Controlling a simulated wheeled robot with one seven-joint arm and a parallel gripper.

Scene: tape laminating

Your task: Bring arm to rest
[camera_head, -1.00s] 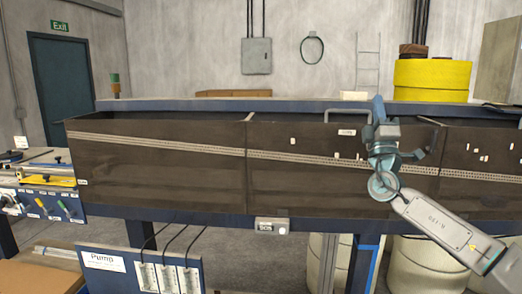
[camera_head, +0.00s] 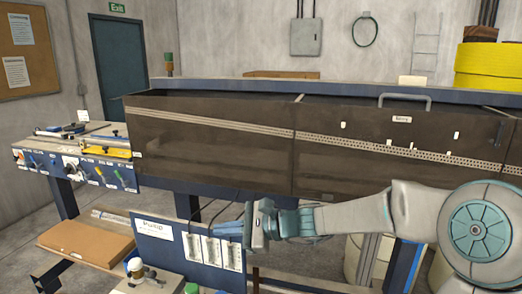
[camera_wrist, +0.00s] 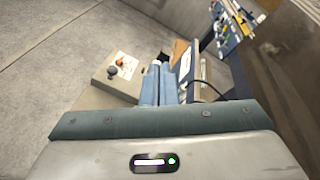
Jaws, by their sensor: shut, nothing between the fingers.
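My gripper (camera_head: 230,229) is at the lower middle of the head view, at the end of my arm, which reaches in from the right. It points left, in front of the blue pump panel (camera_head: 158,250). In the wrist view my gripper (camera_wrist: 160,66) shows two blue fingers side by side, shut and empty. The pump panel (camera_wrist: 186,62) shows just right of the fingers there. I cannot tell the exact gap between the fingers and the panel.
A long dark bench with a brown front (camera_head: 210,145) runs behind my arm. A control bench with a yellow tool (camera_head: 105,151) stands at the left. A low cardboard-coloured board (camera_head: 85,243) lies at the lower left. Grey floor (camera_head: 40,215) is clear at the left.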

